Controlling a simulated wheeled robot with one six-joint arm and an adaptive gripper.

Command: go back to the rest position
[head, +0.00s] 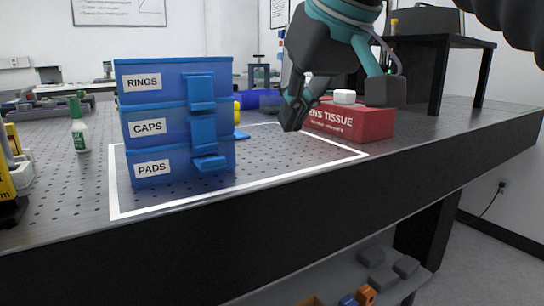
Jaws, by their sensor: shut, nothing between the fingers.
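My gripper (338,102), dark grey with teal links, hangs in the upper middle of the head view, in front of the red tissue box. It is shut and holds nothing. Behind it, the red box (352,124) marked as lens tissue is partly hidden by the gripper. A small white round item (344,97) shows above the box. To the left of my gripper, and apart from it, stand three stacked blue drawers or boxes labelled RINGS (155,83), CAPS (160,127) and PADS (162,168).
The perforated bench top (265,152) has a white outlined area, bare between the stack and the red box. A white and green bottle (80,128) stands left. A dark raised shelf (438,65) stands right. Grey blocks (383,262) lie on the lower shelf.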

